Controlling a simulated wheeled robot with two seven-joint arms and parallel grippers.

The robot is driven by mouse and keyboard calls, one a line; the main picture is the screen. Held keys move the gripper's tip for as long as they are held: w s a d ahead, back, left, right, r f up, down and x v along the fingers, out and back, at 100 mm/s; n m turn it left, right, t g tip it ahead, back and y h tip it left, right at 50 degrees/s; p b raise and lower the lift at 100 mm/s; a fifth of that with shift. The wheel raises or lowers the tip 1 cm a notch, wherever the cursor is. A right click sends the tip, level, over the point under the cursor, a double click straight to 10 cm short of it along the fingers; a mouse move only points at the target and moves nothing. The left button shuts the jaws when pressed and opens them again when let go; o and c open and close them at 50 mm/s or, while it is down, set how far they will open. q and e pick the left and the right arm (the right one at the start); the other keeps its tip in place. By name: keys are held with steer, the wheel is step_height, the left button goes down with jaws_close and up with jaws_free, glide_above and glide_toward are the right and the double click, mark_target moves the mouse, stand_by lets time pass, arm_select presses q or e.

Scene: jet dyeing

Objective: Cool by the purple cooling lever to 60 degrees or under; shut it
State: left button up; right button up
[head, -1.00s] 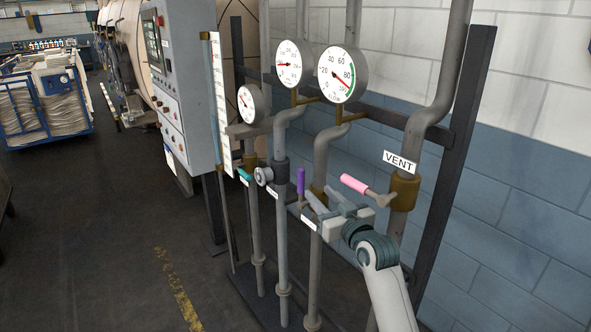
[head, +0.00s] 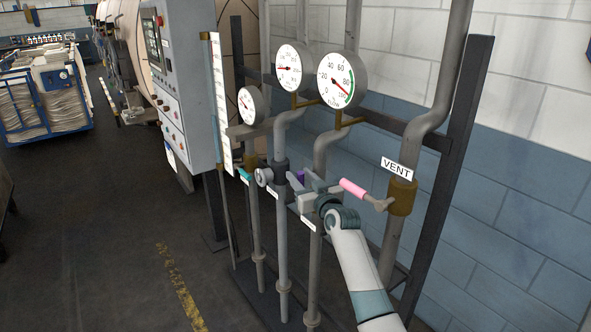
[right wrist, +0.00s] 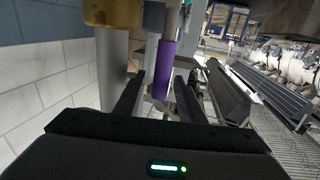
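The purple cooling lever (head: 301,176) is on a vertical pipe in the middle of the valve row, mostly hidden by my right gripper (head: 301,190) in the head view. In the right wrist view the purple lever (right wrist: 164,70) hangs between the two dark fingers of the right gripper (right wrist: 156,100). The fingers are apart, with visible gaps beside the lever. The large right dial (head: 342,79) has its red needle pointing lower right, near the 100 end. My left gripper is not in view.
A pink lever (head: 353,188) by the VENT label (head: 397,168) sits just right of my gripper. A teal lever (head: 245,175) is to the left. Two smaller dials (head: 289,68) (head: 246,105) and a control panel (head: 168,85) stand behind.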

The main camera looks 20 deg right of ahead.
steer(key=shift+w+a, duration=0.15)
steer(key=shift+w, duration=0.8)
steer(key=shift+w+a, duration=0.15)
steer(key=shift+w, duration=0.8)
jaws_close()
